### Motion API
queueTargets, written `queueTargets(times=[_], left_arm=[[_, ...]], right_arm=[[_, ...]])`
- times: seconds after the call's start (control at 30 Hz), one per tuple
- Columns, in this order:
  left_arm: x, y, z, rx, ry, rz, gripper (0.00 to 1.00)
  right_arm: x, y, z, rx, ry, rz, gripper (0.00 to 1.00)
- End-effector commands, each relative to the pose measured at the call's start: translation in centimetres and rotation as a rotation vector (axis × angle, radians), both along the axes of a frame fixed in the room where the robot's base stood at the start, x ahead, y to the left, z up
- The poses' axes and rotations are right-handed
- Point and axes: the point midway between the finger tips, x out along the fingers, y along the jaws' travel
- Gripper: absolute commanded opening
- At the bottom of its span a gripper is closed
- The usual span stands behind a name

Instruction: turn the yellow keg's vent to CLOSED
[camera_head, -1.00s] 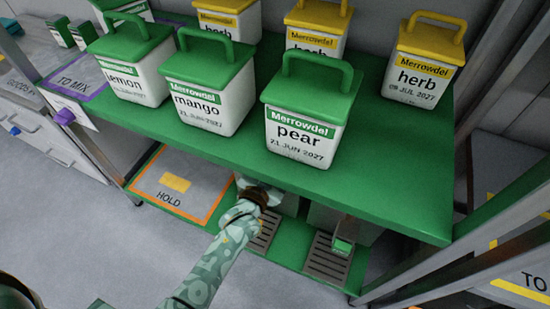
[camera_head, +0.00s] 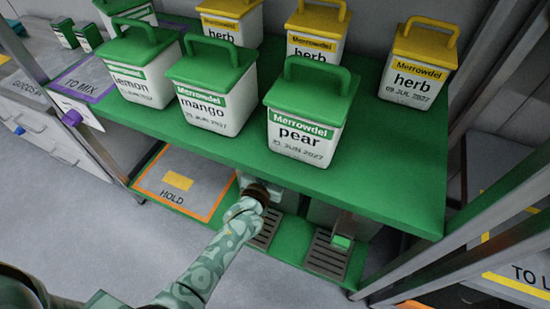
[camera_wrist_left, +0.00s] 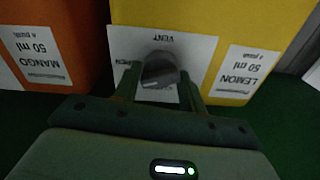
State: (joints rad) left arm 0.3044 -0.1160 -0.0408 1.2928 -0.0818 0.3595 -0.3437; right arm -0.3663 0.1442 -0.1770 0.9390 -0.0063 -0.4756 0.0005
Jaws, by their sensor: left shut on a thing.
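In the left wrist view the yellow keg (camera_wrist_left: 190,17) fills the top right, with a white LEMON 50 ml label. Its grey vent knob (camera_wrist_left: 160,68) sits on a white plate (camera_wrist_left: 203,47) marked VENT, which appears upside down. Part of a word, seemingly OPEN, shows left of the knob; the rest of the plate is hidden. My left gripper (camera_wrist_left: 160,80) is shut on the knob, one finger on each side. The knob's exact setting is unclear. In the head view my left gripper reaches under the green shelf, its fingertips hidden. My right gripper is not in view.
An orange keg (camera_wrist_left: 60,35) labelled MANGO stands beside the yellow one. Above my arm, the green shelf (camera_head: 300,185) carries white tubs with green and yellow lids. Below are a HOLD mat (camera_head: 175,190) and dark drip grates (camera_head: 327,258).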

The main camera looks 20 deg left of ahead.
Motion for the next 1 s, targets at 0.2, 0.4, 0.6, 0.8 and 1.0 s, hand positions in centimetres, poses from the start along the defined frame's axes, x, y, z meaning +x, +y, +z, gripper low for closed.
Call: queueTargets(times=[0.2,0.4,0.6,0.8,1.0], left_arm=[[0.0,0.1,0.3,-0.203,0.007,0.000,0.19],[0.0,0.2,0.1,-0.394,0.014,0.000,0.19],[0.0,0.2,0.0,-0.583,0.022,0.000,0.19],[-0.1,0.2,-0.1,-0.771,0.029,0.000,0.19],[-0.1,0.3,-0.2,-0.951,0.035,0.001,0.19]], right_arm=[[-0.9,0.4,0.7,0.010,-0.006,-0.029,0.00],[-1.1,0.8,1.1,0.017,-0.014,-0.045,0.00],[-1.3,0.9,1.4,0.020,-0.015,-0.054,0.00],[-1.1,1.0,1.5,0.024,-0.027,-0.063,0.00],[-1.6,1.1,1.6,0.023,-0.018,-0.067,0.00]])
